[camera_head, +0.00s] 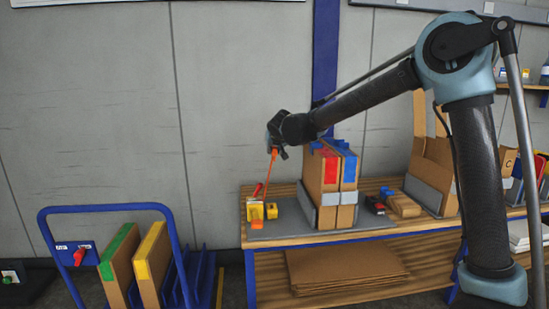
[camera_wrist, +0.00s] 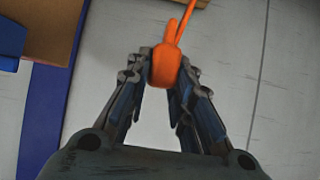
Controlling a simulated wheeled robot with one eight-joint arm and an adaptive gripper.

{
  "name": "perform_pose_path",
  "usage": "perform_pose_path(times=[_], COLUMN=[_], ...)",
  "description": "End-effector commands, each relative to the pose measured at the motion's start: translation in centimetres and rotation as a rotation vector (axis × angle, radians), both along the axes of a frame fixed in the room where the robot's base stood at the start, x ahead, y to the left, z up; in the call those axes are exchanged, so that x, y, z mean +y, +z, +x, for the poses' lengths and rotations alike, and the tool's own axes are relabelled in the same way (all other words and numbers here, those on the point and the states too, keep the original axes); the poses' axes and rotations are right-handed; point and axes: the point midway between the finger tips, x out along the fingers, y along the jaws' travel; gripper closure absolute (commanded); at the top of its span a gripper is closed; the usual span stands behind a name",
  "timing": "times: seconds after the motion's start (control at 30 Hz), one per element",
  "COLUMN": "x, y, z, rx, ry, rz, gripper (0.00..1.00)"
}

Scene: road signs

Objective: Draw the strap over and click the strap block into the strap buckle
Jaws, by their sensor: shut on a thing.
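My gripper (camera_head: 275,146) is raised above the left end of the bench, left of the upright cartons. It is shut on the orange strap block (camera_wrist: 165,66), which sits between the fingertips in the wrist view. The orange strap (camera_head: 268,176) runs taut from the gripper down to a small orange and yellow fixture (camera_head: 256,211) on the bench. I cannot tell which part of this fixture is the strap buckle. The strap does not lie over the cartons.
Upright cartons with red tape (camera_head: 330,167) and blue tape (camera_head: 348,168) stand in a grey holder (camera_head: 328,215) on the wooden bench (camera_head: 238,235). Small dark and brown items (camera_head: 403,204) lie to their right. A blue trolley (camera_head: 105,207) with cartons stands at left.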

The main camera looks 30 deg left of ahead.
Motion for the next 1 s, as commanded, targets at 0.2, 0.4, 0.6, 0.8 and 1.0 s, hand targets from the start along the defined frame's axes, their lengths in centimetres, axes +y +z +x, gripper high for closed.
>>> perform_pose_path(times=[0.2,0.4,0.6,0.8,1.0], x=[-0.2,-0.4,-0.6,-0.8,-1.0], y=[2.5,4.8,7.0,9.2,11.4], z=[0.2,0.3,0.5,0.6,0.7], rx=[0.0,0.0,0.0,0.0,-0.001], ry=[-0.001,-0.001,-0.001,-0.001,-0.002], rz=[0.0,0.0,0.0,0.0,0.0], gripper=[0.94,0.94,0.94,0.94,0.94])
